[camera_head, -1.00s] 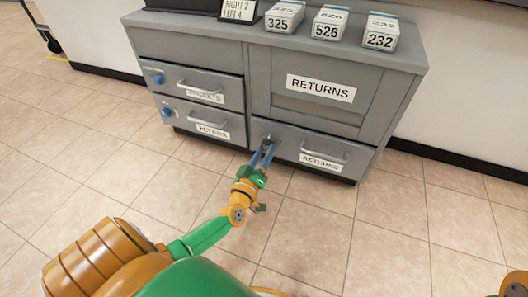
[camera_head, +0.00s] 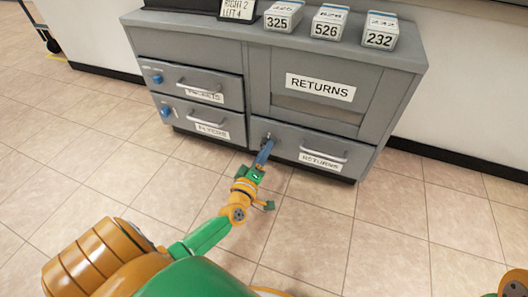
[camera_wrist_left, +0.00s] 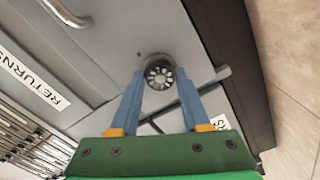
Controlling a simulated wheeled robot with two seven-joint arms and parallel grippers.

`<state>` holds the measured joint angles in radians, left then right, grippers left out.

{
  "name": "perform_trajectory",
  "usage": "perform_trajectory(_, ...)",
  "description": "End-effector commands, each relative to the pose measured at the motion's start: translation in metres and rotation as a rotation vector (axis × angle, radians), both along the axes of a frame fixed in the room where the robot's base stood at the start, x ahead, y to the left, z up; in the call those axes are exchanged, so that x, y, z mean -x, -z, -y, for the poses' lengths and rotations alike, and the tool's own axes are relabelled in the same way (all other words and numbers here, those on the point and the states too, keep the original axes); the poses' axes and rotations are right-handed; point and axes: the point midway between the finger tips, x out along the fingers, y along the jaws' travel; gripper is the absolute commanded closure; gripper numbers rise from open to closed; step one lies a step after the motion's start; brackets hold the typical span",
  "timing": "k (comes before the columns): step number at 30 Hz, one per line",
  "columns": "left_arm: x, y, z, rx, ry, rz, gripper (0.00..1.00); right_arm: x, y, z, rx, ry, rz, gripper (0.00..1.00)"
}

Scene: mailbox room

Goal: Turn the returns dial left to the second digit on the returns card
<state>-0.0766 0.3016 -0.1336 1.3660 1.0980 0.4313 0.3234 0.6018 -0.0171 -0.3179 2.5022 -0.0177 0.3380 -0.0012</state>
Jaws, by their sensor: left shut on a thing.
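The returns dial (camera_wrist_left: 160,75) is a dark round knob with a pale ribbed face on the grey lower returns drawer (camera_head: 290,141). The blue fingers of my left gripper (camera_head: 266,145) are shut on it, one on each side in the left wrist view (camera_wrist_left: 161,85). In the head view the fingers mostly hide the dial, and I cannot read its setting. The returns card (camera_head: 238,9) stands on the cabinet top, cut by the upper edge of the picture. It reads "RIGHT 2" and "LEFT 4". My right gripper is not in view.
The returns drawer has a bar handle (camera_head: 323,152) right of the dial. Drawers with blue dials are on the left, the lower one marked flyers (camera_head: 210,131). Boxes numbered 325, 526 (camera_head: 327,27) and 232 stand on top. The tiled floor in front is clear.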

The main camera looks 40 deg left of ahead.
Motion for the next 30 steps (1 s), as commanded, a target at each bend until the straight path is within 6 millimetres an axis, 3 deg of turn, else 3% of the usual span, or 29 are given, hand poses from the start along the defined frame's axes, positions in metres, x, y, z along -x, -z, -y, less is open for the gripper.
perform_trajectory(8,0.0001,0.0006,0.0004,-0.001,0.001,-0.002,1.0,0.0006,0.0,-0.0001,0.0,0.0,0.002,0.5)
perform_trajectory(9,0.0001,0.0006,0.0004,-0.001,0.001,-0.002,0.45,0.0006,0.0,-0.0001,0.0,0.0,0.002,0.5)
perform_trajectory(12,0.0001,0.0005,0.0003,-0.001,0.0,-0.002,0.23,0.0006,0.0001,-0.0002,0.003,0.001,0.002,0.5)
perform_trajectory(25,0.0,0.0,0.0,-0.009,0.0,-0.002,0.23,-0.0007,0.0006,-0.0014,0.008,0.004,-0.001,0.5)
perform_trajectory(30,0.0001,0.0002,-0.0008,-0.211,0.0,-0.051,0.23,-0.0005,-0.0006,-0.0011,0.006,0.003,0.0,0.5)
